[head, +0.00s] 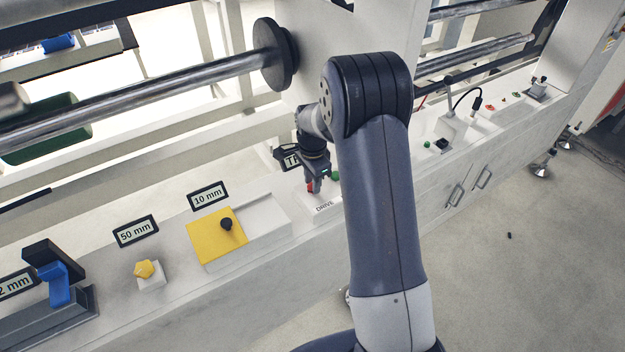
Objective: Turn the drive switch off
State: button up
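The drive switch is a low white box labelled DRIVE (326,208) on the pale front ledge of the rack. A red part (310,188) and a green button (336,175) show at its top. My gripper (315,189) points down over the box, at or just above the red part. The fingers are small and dark and partly overlap the red part, so I cannot tell whether they touch it or how far apart they are. My own arm hides the right end of the box.
Left along the ledge are a yellow plate (213,238) with a black knob (226,224), a yellow knob (144,268) and a blue clamp (55,284). A metal roller (180,83) runs above. A small lever unit (451,132) stands right of my arm. Floor at right is mostly clear.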

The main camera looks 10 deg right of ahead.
notch_tip(320, 180, up, 11)
dwell(0.5)
jog(key=shift+f, duration=0.2)
notch_tip(320, 180, down, 11)
jog(key=shift+r, duration=0.2)
dwell(0.5)
